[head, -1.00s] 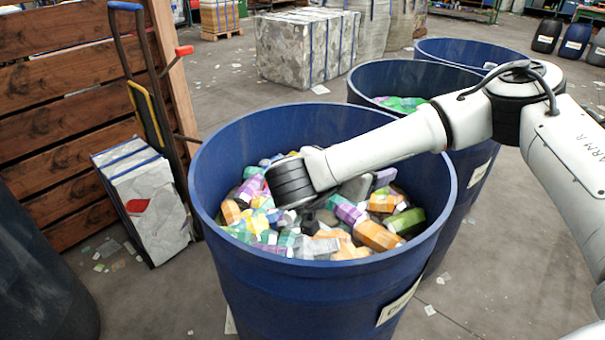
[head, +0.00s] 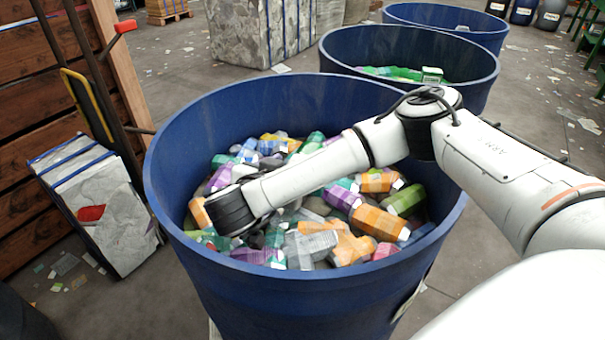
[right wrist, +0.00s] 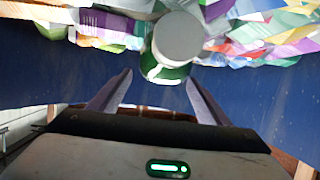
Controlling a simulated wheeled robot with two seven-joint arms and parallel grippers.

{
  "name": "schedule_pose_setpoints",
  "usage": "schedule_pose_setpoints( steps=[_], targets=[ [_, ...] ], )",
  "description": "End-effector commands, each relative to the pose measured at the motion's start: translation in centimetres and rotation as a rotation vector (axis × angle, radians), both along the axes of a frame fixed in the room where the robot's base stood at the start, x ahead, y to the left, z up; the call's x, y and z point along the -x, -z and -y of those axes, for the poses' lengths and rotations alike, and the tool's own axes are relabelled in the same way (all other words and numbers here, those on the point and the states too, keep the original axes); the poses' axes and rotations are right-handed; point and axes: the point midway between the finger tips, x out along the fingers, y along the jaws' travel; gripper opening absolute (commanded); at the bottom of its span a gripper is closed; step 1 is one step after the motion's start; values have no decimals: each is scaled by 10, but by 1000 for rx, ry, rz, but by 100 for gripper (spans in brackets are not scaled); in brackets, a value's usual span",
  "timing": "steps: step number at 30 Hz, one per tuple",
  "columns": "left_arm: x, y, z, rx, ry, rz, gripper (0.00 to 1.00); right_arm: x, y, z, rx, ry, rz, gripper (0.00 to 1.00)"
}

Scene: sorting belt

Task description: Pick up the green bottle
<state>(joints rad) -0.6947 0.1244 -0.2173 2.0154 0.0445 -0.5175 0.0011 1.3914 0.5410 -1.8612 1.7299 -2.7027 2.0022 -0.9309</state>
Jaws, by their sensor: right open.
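My left gripper is not in view.
The blue barrel (head: 300,290) holds a mixed pile of orange, purple, grey and green bottles; its wall rises around my wrist. Two more blue barrels (head: 408,45) stand behind. A hand truck (head: 88,105) with a wrapped bale (head: 100,210) stands at left.

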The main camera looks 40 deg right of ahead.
Motion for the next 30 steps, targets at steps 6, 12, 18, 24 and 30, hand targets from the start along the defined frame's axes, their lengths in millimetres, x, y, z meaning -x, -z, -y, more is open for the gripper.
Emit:
schedule_pose_setpoints(
  steps=[6, 12, 18, 24, 30],
  targets=[
    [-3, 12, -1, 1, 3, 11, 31, -5, 10, 8, -4, 1, -2, 71],
    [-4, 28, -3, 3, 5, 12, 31, -15, 15, 27, 0, 6, 1, 71],
    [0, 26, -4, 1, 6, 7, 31, -26, 18, 41, 2, 1, 1, 71],
    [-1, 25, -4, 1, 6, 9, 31, -26, 18, 41, 1, 0, 1, 71],
    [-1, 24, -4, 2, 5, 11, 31, -26, 18, 41, 1, 0, 1, 42]
  ],
)
